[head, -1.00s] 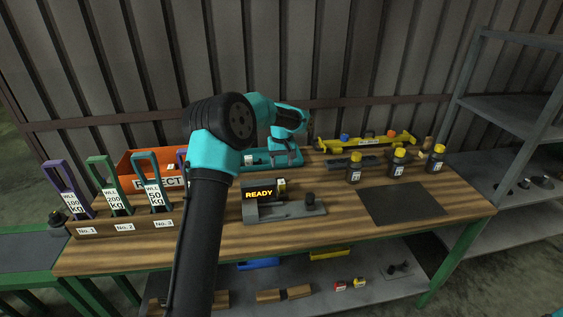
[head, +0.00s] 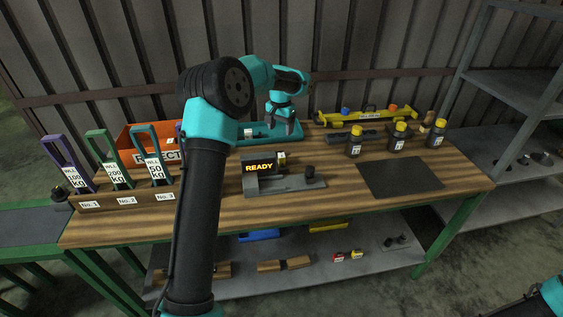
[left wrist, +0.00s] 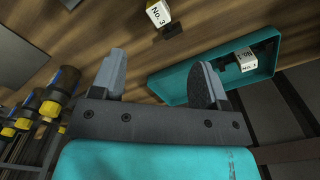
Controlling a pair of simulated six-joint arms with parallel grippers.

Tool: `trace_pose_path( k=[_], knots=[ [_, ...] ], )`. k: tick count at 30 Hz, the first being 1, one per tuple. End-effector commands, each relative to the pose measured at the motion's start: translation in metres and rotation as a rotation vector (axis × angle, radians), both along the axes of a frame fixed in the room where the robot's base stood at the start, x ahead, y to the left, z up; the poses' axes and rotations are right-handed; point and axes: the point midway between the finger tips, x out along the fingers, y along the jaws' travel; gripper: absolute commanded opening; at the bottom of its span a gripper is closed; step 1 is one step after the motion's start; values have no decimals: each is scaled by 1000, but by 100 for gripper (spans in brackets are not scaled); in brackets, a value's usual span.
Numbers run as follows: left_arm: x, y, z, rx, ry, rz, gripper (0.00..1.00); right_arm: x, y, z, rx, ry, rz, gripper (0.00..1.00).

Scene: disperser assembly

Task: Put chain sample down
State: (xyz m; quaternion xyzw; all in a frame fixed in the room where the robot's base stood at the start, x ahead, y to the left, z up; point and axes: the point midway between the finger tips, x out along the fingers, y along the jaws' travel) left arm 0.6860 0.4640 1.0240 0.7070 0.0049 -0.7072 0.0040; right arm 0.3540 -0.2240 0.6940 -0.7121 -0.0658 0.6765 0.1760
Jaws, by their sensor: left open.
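My left gripper (head: 278,124) is open and hangs above the front right part of the teal tray (head: 228,142). In the left wrist view its fingers (left wrist: 160,68) stand apart with nothing between them. The tray (left wrist: 178,89) shows there beyond the right finger. A small dark piece with a white tag (left wrist: 246,60) lies in the tray, and the tag also shows in the head view (head: 248,132). Another white block marked No. 3 (left wrist: 158,14) stands outside the tray. I cannot tell which piece is the chain sample. My right gripper is out of view.
A grey device reading READY (head: 259,167) stands in front of the tray. Yellow-capped bottles (head: 398,140) stand at right, behind a dark mat (head: 400,178).

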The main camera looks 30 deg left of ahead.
Motion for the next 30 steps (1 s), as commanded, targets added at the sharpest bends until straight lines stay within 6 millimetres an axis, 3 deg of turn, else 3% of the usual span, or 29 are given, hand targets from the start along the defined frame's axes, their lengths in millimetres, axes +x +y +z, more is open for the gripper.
trace_pose_path(
  k=[9, 15, 30],
  knots=[
    [-2, 1, 24, 0, -1, -519, 68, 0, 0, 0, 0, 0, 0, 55],
    [-3, 2, 35, 0, -1, -774, 68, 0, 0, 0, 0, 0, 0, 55],
    [-4, 2, 35, -1, 1, -849, 68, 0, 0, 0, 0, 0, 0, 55]
  ],
)
